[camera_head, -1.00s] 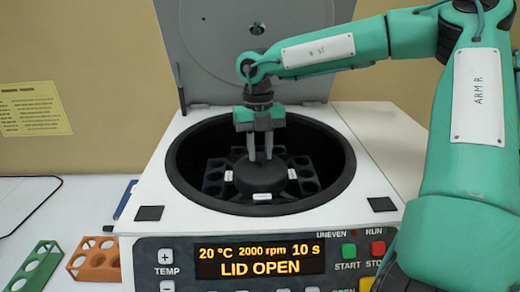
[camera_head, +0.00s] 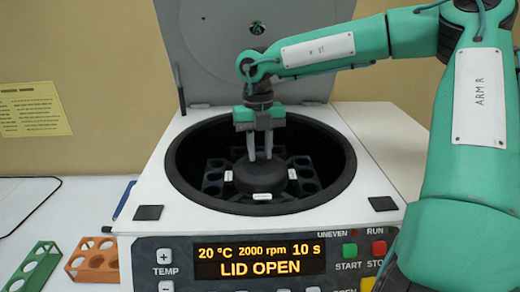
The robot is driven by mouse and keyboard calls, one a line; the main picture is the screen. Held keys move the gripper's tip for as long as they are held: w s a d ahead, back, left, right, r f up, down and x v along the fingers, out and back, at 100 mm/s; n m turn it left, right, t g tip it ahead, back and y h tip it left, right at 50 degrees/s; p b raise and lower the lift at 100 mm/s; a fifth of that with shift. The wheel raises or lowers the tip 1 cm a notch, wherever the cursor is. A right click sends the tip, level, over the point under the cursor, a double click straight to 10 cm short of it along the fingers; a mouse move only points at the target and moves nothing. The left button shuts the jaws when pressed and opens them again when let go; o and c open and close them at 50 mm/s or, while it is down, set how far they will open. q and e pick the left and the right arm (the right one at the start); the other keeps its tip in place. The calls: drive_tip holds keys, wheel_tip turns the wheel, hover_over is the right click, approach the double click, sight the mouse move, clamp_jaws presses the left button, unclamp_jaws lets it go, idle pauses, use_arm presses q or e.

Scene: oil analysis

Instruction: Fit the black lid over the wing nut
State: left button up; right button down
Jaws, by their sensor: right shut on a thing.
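The black lid (camera_head: 260,177) is a round dark cap in the middle of the rotor, inside the open centrifuge bowl. My right gripper (camera_head: 260,156) points straight down over it, its two grey fingers close together and shut on the lid's top. The wing nut is not visible; the lid and the dark rotor hide that spot. I cannot tell whether the lid is fully seated. My left gripper is not in view.
The centrifuge (camera_head: 140,190) stands open, its grey cover (camera_head: 215,40) raised behind my right arm. The rotor has empty dark tube slots around its centre. A green rack (camera_head: 35,268) and an orange rack (camera_head: 92,262) stand at the left on the white table.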

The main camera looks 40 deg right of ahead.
drive_tip(key=c, duration=0.6)
unclamp_jaws()
drive_tip(key=shift+r, duration=0.1)
drive_tip(key=shift+r+p, duration=1.7)
drive_tip(key=shift+r, duration=1.75)
clamp_jaws()
